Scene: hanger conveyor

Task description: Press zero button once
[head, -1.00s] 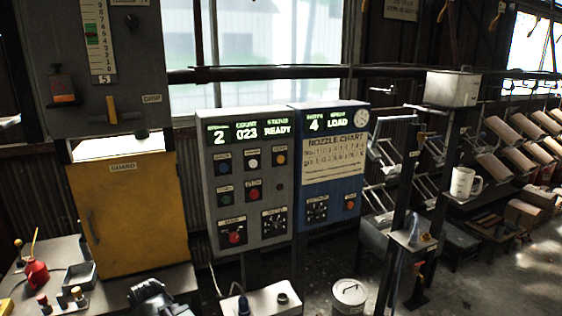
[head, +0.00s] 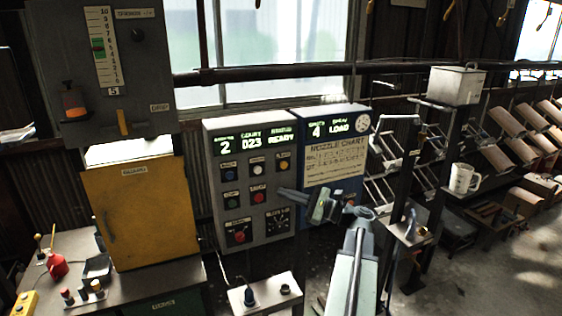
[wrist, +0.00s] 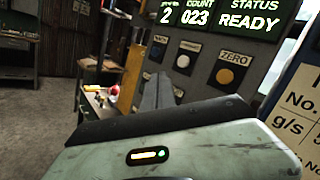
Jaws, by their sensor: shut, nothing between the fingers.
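The zero button is an orange-yellow round button (head: 284,164) at the right end of the top button row on the grey panel (head: 240,133). In the wrist view the same button (wrist: 225,76) sits under a ZERO label, right of a white button. My gripper (head: 283,192) is shut and empty, its tips pointing left in front of the panel's lower right part, below the zero button in the picture. In the wrist view its closed fingers (wrist: 158,88) lie left of the zero button. No contact with the button shows.
The grey panel's display reads 2, 023 and READY. A white button (head: 257,169) and a red button (head: 258,198) are close by. The blue cabinet (head: 345,178) with a nozzle chart stands to the right. A yellow guard door (head: 148,215) is at left.

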